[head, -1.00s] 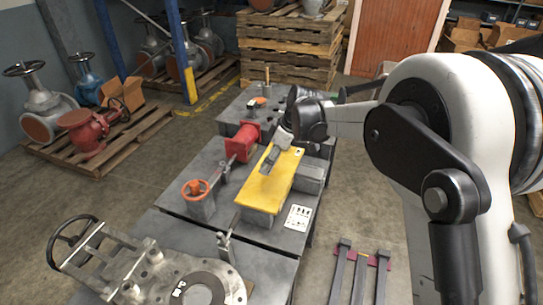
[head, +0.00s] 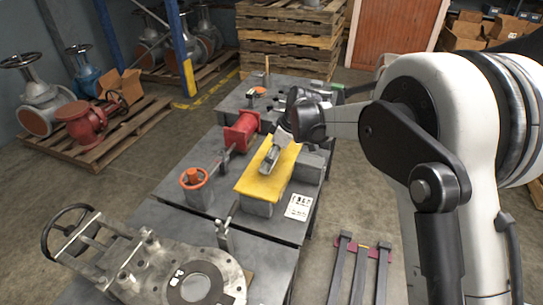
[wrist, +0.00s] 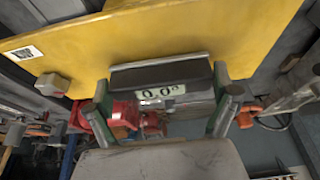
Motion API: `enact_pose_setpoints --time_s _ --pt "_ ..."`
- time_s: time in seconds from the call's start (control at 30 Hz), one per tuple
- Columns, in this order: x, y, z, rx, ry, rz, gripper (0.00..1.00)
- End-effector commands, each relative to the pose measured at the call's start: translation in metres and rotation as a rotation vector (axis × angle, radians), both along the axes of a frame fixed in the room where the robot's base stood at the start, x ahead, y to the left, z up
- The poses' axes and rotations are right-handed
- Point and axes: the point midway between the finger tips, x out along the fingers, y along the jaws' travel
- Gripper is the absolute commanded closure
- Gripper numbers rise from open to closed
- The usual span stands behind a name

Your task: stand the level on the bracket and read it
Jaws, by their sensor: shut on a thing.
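The yellow bracket (head: 262,180) lies as a flat plate on a grey block in the head view. Its yellow face (wrist: 200,35) fills the top of the wrist view. The level (wrist: 135,78) is a dark block with a pale display (wrist: 163,92) whose digits look like 0.0°. My gripper (wrist: 168,100) is shut on the level, one finger at each side. In the head view my gripper (head: 270,159) is over the middle of the bracket. I cannot tell whether the level touches the bracket.
A red vise (head: 241,131) stands just behind and left of the bracket. A large flanged valve (head: 165,275) is in front.

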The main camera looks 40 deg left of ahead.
Motion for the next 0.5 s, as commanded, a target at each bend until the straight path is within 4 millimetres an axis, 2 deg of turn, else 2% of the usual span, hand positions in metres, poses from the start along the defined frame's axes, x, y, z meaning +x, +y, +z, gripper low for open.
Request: enact_pose_setpoints --time_s 0.4,0.43,0.5 --pt "0.0000 0.0001 -0.0071 0.000 0.000 0.000 0.40" --pt "0.0000 0.0001 -0.0071 0.000 0.000 0.000 0.05" --pt "0.0000 0.0000 -0.0066 0.000 0.000 0.000 0.00"
